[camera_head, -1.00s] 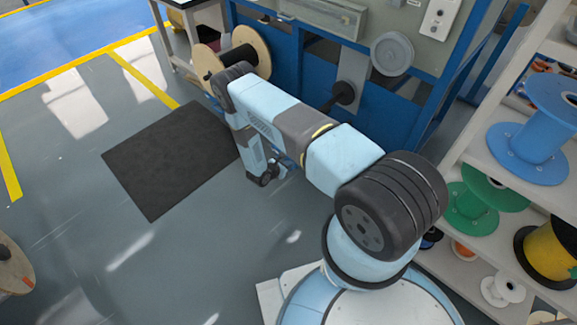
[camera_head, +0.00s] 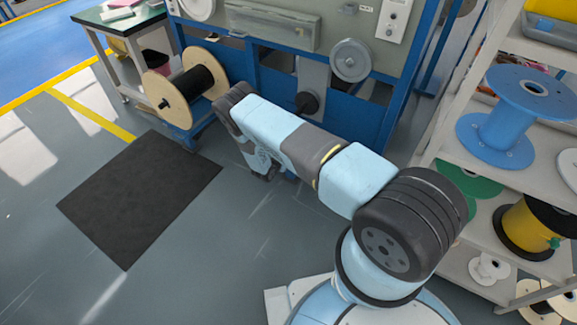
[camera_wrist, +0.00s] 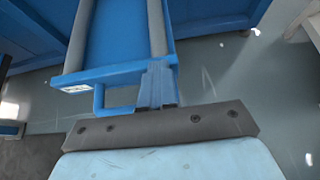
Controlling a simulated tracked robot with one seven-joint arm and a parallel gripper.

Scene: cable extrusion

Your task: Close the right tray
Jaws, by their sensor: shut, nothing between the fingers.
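In the wrist view a blue tray (camera_wrist: 115,45) with two grey bars along its length runs away from me. Its front edge (camera_wrist: 105,75) faces me, with a white label at the left and a blue loop handle below. My gripper (camera_wrist: 157,72) is shut and empty, its fingers at the right part of that front edge, right of the handle; whether they touch it I cannot tell. In the head view my gripper (camera_head: 265,173) is low in front of the blue machine (camera_head: 345,125), small and partly hidden by my arm. The tray is not clear there.
A large spool with black cable (camera_head: 190,82) stands left of my arm. A dark mat (camera_head: 135,195) lies on the open grey floor at the left. A shelf (camera_head: 455,150) with a blue spool (camera_head: 505,115) and other spools stands close at the right.

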